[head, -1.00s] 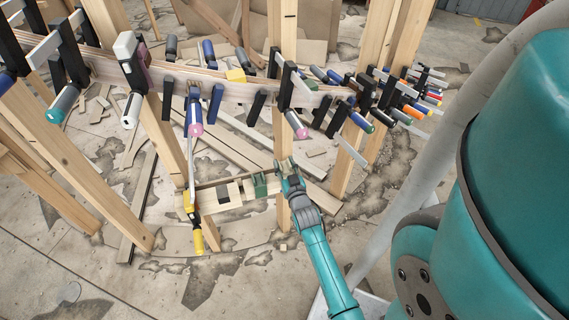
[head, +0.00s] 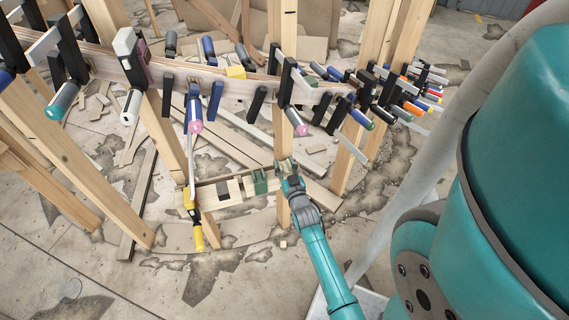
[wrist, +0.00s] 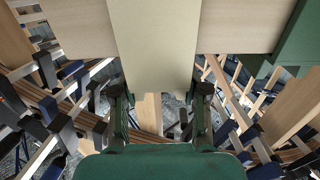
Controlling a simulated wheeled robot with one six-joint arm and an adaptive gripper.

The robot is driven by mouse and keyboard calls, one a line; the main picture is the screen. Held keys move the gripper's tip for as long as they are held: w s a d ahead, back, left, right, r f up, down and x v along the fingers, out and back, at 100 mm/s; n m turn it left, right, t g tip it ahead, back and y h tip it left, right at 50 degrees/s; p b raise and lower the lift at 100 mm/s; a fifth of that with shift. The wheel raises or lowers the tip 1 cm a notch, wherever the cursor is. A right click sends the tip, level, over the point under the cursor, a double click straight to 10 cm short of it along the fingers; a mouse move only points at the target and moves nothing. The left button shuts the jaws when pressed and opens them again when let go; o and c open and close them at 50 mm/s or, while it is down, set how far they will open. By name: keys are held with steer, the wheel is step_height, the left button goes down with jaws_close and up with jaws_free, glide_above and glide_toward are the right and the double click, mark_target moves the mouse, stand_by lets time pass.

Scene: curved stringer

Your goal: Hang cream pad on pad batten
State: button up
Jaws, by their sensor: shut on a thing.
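A cream pad (wrist: 155,45) fills the upper middle of the wrist view. My gripper (wrist: 160,97) is shut on it, with one finger on each side of its lower end. In the head view my gripper (head: 287,168) is at the right part of the pad batten (head: 208,194), a pale horizontal strip. The batten also shows behind the pad in the wrist view (wrist: 240,25). I cannot tell whether pad and batten touch. A green pad (head: 260,182) hangs on the batten left of my gripper; a green piece (wrist: 302,40) shows at the right in the wrist view.
A yellow-handled clamp (head: 198,235) is at the batten's left end. Above runs a curved wooden stringer (head: 232,90) crowded with clamps. Upright posts (head: 172,135) stand close by, one directly behind my gripper. Loose boards (head: 138,205) lie on the worn floor.

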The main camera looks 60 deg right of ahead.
steer(key=shift+f, duration=0.45)
steer(key=shift+f, duration=0.15)
steer(key=shift+f, duration=0.4)
steer(key=o, duration=1.3)
steer(key=shift+o, duration=0.2)
steer(key=v, duration=1.2)
